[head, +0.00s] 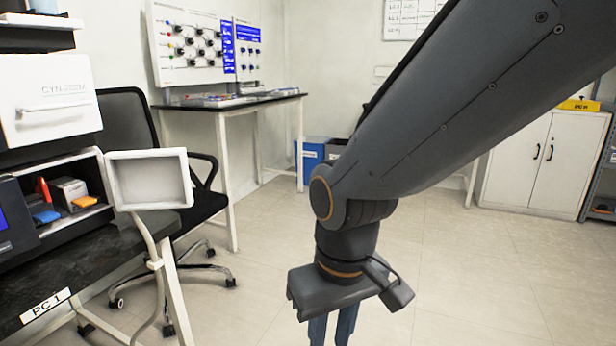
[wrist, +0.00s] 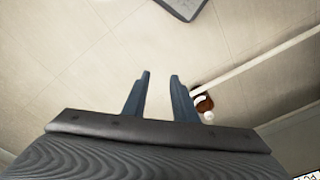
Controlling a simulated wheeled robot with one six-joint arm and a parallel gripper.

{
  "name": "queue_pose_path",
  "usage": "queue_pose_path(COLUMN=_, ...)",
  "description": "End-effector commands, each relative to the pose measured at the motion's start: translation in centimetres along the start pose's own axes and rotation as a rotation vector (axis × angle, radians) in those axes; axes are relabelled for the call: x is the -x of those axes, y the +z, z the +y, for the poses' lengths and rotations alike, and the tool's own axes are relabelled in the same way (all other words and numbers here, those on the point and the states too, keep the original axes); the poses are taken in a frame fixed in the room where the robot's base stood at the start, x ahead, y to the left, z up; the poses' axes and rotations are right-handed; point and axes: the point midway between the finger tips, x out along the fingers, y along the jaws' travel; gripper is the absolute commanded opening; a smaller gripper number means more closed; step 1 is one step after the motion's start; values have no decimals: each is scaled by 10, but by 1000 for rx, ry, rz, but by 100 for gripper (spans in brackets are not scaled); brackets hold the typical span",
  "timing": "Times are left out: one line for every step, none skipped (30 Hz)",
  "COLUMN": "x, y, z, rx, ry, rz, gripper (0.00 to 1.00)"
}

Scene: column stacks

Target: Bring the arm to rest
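My arm reaches in from the upper right in the head view, and my gripper (head: 333,330) hangs from it, pointing down over the tiled floor. Its fingers are partly cut off by the bottom edge there. In the wrist view my gripper (wrist: 160,78) shows two dark blue fingers standing apart with a clear gap. Nothing is between them; only pale floor shows in the gap. It touches nothing that I can see.
A white cabinet (head: 530,165) and blue bin (head: 310,160) are farther back. The floor at right is free.

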Motion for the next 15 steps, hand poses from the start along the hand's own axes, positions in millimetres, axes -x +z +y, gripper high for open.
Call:
queue_pose_path(x=-2, y=24, z=-4, rx=2, ry=-14, rz=-46, gripper=26)
queue_pose_path(x=-3, y=37, z=-6, rx=6, ry=-23, rz=-75, gripper=26)
queue_pose_path(x=6, y=37, z=-3, rx=-10, ry=-22, rz=-77, gripper=26)
queue_pose_path(x=12, y=36, z=0, rx=-21, ry=-19, rz=-75, gripper=26)
queue_pose_path(x=17, y=36, z=3, rx=-31, ry=-17, rz=-75, gripper=26)
queue_pose_path(x=23, y=36, z=6, rx=-44, ry=-14, rz=-74, gripper=26)
queue_pose_path(x=28, y=36, z=9, rx=-54, ry=-13, rz=-74, gripper=26)
queue_pose_path(x=32, y=37, z=12, rx=-64, ry=-11, rz=-73, gripper=26)
queue_pose_path(x=38, y=37, z=16, rx=-78, ry=-8, rz=-73, gripper=26)
queue_pose_path(x=44, y=38, z=19, rx=-89, ry=-7, rz=-73, gripper=26)
queue_pose_path(x=49, y=38, z=22, rx=-101, ry=-5, rz=-73, gripper=26)
queue_pose_path(x=56, y=40, z=27, rx=-117, ry=-2, rz=-73, gripper=26)
queue_pose_path(x=62, y=40, z=30, rx=-130, ry=-1, rz=-73, gripper=26)
queue_pose_path(x=67, y=41, z=34, rx=-143, ry=1, rz=-73, gripper=26)
queue_pose_path(x=75, y=43, z=39, rx=-161, ry=4, rz=-73, gripper=26)
